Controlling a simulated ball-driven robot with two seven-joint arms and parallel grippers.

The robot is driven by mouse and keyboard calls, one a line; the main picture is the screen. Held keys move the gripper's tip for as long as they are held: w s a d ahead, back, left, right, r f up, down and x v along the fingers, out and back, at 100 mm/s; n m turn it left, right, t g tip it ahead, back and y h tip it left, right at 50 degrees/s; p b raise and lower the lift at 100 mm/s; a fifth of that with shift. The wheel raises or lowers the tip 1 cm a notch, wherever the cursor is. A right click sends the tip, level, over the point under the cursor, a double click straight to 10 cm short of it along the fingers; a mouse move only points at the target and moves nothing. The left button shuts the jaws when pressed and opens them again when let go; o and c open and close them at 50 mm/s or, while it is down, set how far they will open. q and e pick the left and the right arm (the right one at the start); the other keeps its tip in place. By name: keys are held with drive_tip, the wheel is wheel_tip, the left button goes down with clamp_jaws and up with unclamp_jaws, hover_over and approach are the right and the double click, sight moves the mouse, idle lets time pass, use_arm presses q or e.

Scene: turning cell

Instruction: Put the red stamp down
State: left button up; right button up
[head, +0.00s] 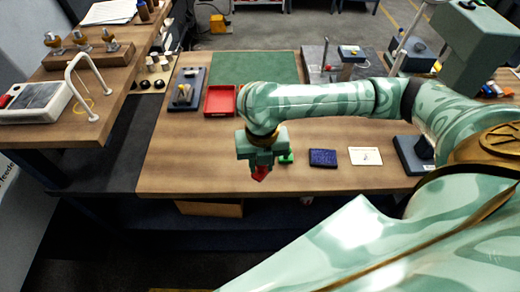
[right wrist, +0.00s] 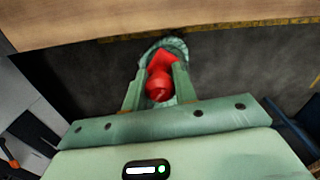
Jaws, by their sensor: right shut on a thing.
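My right gripper (head: 259,168) is shut on the red stamp (head: 261,174) near the front edge of the wooden table (head: 200,160). In the right wrist view the red stamp (right wrist: 160,80) sits between the two green fingers (right wrist: 158,92), with dark floor behind it and the table edge at the top. The stamp's lower end is partly hidden by the fingers. My left gripper is not in view.
A green thing (head: 286,158) is just right of the gripper, then a blue pad (head: 323,157) and a white card (head: 365,156). A red tray (head: 220,101) and a green mat (head: 255,67) lie farther back. The table's front left is clear.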

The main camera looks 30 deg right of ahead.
drive_tip(key=n, duration=0.1)
drive_tip(key=n+p, duration=0.1)
drive_tip(key=n, duration=0.2)
drive_tip(key=shift+s+d+r+n, duration=0.1)
drive_tip(key=shift+s+d+n, duration=0.05)
drive_tip(key=shift+s+n, duration=0.2)
drive_tip(key=shift+d+f+n+p, duration=0.1)
drive_tip(key=shift+f+n+p, duration=0.1)
drive_tip(key=shift+n, duration=0.45)
drive_tip(key=shift+d+f+n+p, duration=0.1)
drive_tip(key=shift+n+p, duration=0.1)
drive_tip(key=shift+n, duration=0.4)
drive_tip(key=w+d+f+b, duration=0.1)
drive_tip(key=w+d+f, duration=0.1)
drive_tip(key=w+f, duration=0.1)
drive_tip(key=w+d+f+b, duration=0.1)
drive_tip(key=w+d+f, duration=0.1)
drive_tip(key=w, duration=0.3)
drive_tip(key=w+d+f+b, duration=0.2)
drive_tip(key=w+f, duration=0.2)
drive_tip(key=shift+f, duration=0.2)
drive_tip(key=shift+w+d+f, duration=0.1)
drive_tip(key=shift+w+f, duration=0.05)
drive_tip(key=shift+f, duration=0.1)
drive_tip(key=shift+w+f+n+b, duration=0.1)
drive_tip(key=shift+f+n+b, duration=0.3)
drive_tip(key=shift+f, duration=1.1)
drive_tip(key=shift+f, duration=0.25)
drive_tip(key=o, duration=0.8)
